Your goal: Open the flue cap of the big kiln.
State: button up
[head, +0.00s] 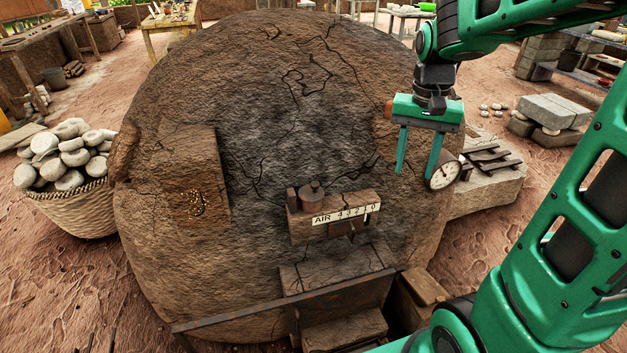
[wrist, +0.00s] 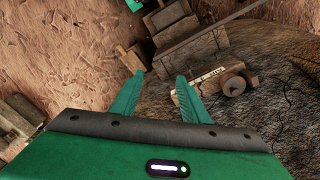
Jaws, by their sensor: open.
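The big kiln (head: 270,95) is a large brown mud dome with cracks and a dark, sooty front. The knob also shows in the wrist view (wrist: 235,85). My gripper (head: 416,172) is open and empty, fingers pointing down, in front of the kiln's right side, apart from the AIR block.
A round dial gauge (head: 443,171) is close beside the right finger. A rusty bar (head: 250,312) crosses low before the kiln. A basket of pale stones (head: 70,195) stands left. Stone blocks (head: 552,113) lie right. The ground at left front is bare.

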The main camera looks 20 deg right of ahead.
jog(key=w+a+f, duration=0.1)
jog(key=w+a, duration=0.2)
jog(key=w, duration=0.4)
jog(key=w+a+f, duration=0.2)
jog(key=w+a, duration=0.2)
jog(key=w, duration=0.2)
jog(key=m, duration=0.1)
send_over(314, 183)
notch_tip(314, 183, down, 5)
notch_tip(314, 183, down, 11)
jog(key=shift+d+r, duration=0.1)
grip_shut()
